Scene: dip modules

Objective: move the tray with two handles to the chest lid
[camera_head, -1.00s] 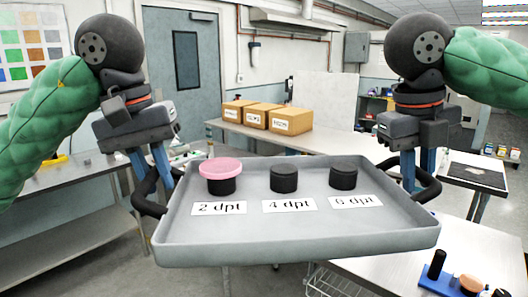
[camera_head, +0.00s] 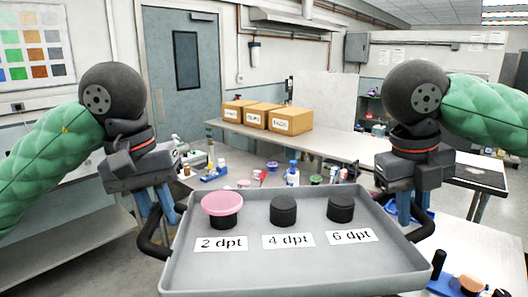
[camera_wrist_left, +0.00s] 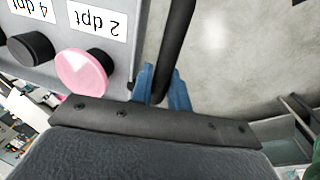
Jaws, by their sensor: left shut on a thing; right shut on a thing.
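The grey tray (camera_head: 300,266) with two black handles is held up in front of me in the head view. It carries three black cylinders behind labels "2 dpt", "4 dpt" and "6 dpt"; a pink disc (camera_head: 222,203) sits on the "2 dpt" one. My left gripper (camera_head: 158,218) is shut on the left handle (camera_head: 150,243). The left wrist view shows its blue fingers (camera_wrist_left: 163,95) around the black bar. My right gripper (camera_head: 408,215) is shut on the right handle (camera_head: 424,230). I cannot make out a chest lid.
Behind the tray a bench (camera_head: 340,148) holds three cardboard boxes (camera_head: 266,117), with small bottles and coloured items nearer. A bench stands at the left (camera_head: 60,205). A white table (camera_head: 480,250) at the lower right holds a blue rack (camera_head: 445,284).

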